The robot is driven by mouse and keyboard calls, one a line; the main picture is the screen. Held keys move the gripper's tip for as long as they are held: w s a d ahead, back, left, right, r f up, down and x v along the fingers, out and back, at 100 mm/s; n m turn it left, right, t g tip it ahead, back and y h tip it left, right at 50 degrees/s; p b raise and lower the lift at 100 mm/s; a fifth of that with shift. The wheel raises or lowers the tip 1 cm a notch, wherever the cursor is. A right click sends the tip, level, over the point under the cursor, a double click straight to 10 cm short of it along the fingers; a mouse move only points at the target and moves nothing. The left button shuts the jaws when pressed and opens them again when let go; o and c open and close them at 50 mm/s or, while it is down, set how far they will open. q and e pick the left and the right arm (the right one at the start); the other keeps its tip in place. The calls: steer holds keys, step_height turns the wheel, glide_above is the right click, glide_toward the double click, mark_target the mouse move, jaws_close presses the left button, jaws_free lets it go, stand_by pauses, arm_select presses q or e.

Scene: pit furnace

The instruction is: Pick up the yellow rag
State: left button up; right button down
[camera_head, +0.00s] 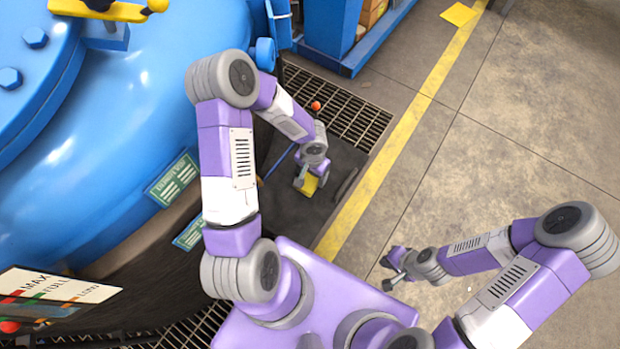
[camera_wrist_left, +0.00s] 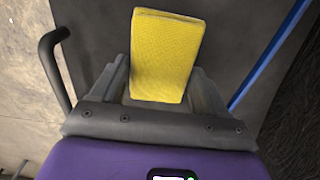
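The yellow rag (camera_wrist_left: 165,55) is a folded, block-like piece with a quilted surface. In the left wrist view it lies between the two grey fingers of my left gripper (camera_wrist_left: 160,88), with a finger close along each side. Whether the fingers press on it cannot be told. In the head view my left gripper (camera_head: 306,176) points down at the dark floor panel, and the rag (camera_head: 310,187) shows at its tips. My right gripper (camera_head: 391,270) hangs over the concrete floor at the lower middle, far from the rag; its fingers are too small to judge.
A large blue vessel (camera_head: 90,130) fills the left. A floor grate (camera_head: 345,108) with a small red ball (camera_head: 316,105) lies beyond my left gripper. A blue shelf (camera_head: 335,35) stands at the back. A flat yellow square (camera_head: 459,14) lies farther off. Concrete floor at right is clear.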

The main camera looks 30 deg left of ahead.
arm_select(q)
steer(key=c, duration=0.6)
step_height(320, 180, up, 10)
steer(key=p, duration=0.4)
